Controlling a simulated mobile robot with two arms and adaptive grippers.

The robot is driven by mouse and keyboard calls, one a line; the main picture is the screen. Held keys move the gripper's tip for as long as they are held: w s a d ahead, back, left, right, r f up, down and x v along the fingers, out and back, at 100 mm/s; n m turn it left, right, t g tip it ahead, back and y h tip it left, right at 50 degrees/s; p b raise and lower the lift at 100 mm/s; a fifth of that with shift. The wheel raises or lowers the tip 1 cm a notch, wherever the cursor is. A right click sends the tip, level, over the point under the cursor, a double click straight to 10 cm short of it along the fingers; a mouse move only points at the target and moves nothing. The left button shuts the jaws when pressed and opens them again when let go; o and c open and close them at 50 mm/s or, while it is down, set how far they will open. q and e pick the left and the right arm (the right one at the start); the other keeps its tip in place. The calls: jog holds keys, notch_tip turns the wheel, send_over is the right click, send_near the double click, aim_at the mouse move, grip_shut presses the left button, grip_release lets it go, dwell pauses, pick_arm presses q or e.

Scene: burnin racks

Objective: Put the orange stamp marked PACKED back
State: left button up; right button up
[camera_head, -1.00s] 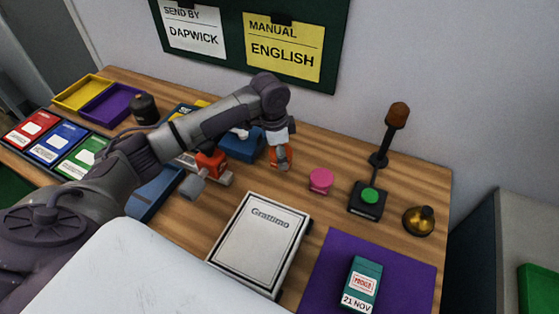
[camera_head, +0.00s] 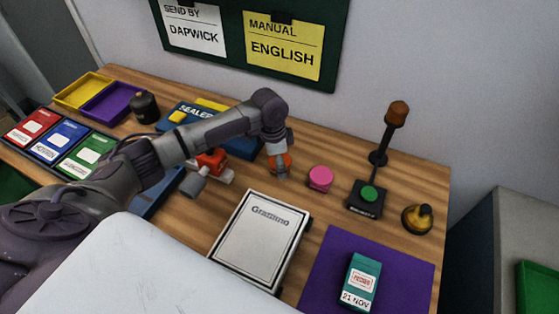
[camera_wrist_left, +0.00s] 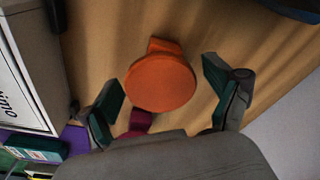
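The orange stamp (camera_head: 275,165) stands on the wooden table, just left of the pink stamp, partly hidden by my left gripper in the head view. In the left wrist view, its round orange top (camera_wrist_left: 160,82) lies between the two fingers, with a gap on each side. My left gripper (camera_wrist_left: 163,100) is open around it and holds nothing; it also shows in the head view (camera_head: 281,172). The word on the orange stamp cannot be read. A teal box (camera_head: 361,282) with a red stamped label and "21 NOV" lies on the purple mat (camera_head: 410,268). My right gripper is out of view.
The pink stamp (camera_head: 320,179) is close to my left gripper. A green-button lamp post (camera_head: 368,197) and brass bell (camera_head: 417,219) stand right. The Grattimo box (camera_head: 262,240) lies in front, the blue sealer (camera_head: 238,144) to the left. Coloured trays (camera_head: 110,102) are at far left.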

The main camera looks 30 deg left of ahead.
pick_arm(q)
jog(key=shift+r, duration=0.3)
notch_tip(320, 180, up, 12)
jog(key=a, duration=0.1)
jog(key=shift+s+f+b, duration=0.15)
jog(key=shift+s+b, duration=0.25)
jog(key=shift+s, duration=0.05)
